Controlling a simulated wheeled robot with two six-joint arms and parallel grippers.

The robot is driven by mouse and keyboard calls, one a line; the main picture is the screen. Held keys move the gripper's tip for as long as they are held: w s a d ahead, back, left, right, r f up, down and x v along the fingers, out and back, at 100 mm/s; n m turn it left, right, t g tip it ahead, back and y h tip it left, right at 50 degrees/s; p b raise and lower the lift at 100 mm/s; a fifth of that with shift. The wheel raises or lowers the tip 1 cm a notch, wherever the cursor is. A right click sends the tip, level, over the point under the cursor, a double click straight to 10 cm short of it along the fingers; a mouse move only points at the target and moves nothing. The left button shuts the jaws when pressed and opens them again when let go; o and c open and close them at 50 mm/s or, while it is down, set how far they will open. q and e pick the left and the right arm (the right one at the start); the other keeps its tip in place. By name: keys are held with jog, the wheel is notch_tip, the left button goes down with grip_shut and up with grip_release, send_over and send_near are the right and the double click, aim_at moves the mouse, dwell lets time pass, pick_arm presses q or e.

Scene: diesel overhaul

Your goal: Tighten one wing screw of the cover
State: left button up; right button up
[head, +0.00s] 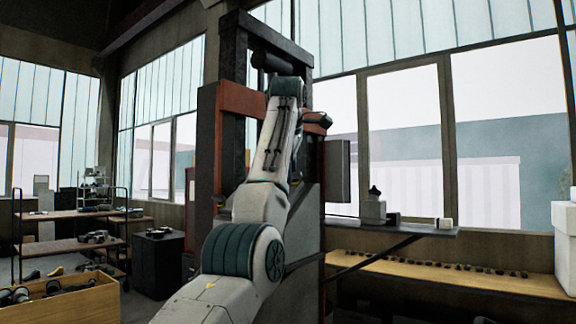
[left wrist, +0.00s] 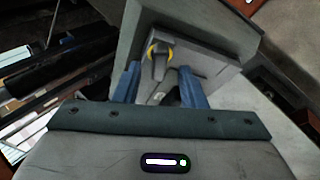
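In the left wrist view a wing screw (left wrist: 160,65) with a yellow ring round its base stands on a grey plate-like part (left wrist: 205,58), which looks like the cover. My left gripper (left wrist: 157,78) has its two blue fingers apart, one on each side below the screw, with a gap between them. I cannot tell whether either finger touches the screw or the plate. A dark shape lies between the fingers lower down. In the head view my own arm hides the screw and most of the gripper. My right gripper is in neither view.
A tall machine frame with red and dark parts (head: 230,100) stands directly ahead. To its right are a narrow shelf (head: 435,232) with small items and a long wooden bench (head: 450,272). At left are shelves (head: 70,215), a black cabinet (head: 158,262) and a wooden crate (head: 75,305).

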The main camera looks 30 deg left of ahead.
pick_arm(q)
jog(key=shift+w+f, duration=0.45)
jog(key=shift+f, duration=0.15)
grip_shut()
jog(key=shift+f+m+t+b, duration=0.3)
jog(key=shift+f+m+b, duration=0.05)
jog(key=shift+m+b, duration=0.65)
jog(key=shift+m+t+b, duration=0.3)
jog(key=shift+m+b, duration=0.05)
jog(key=shift+m, duration=0.25)
jog(key=shift+w+r+m, duration=0.1)
jog(key=shift+r+m, duration=0.1)
jog(key=shift+m, duration=0.5)
